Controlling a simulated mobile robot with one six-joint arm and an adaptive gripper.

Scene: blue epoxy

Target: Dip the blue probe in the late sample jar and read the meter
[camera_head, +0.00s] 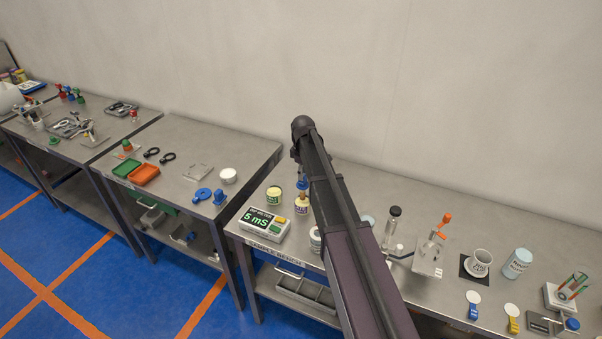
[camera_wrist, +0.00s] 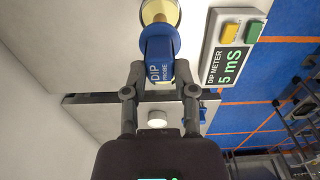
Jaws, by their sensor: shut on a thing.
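My gripper (camera_wrist: 159,88) is shut on the blue probe (camera_wrist: 158,52), marked DIP PROBE, in the wrist view. In the head view the blue probe (camera_head: 302,184) is upright over a small labelled jar (camera_head: 301,207); my arm hides part of it. The probe's lower end is at the mouth of that jar (camera_wrist: 172,8); how deep it sits, and the full label, I cannot tell. The dip meter (camera_head: 265,228) lies left of the jar and reads 5 mS; the meter (camera_wrist: 232,50) also reads 5 mS in the wrist view.
A jar with a yellow label (camera_head: 274,195) stands close left of the probe's jar. Another jar (camera_head: 315,239) is partly behind my arm. The bench's back left is clear.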

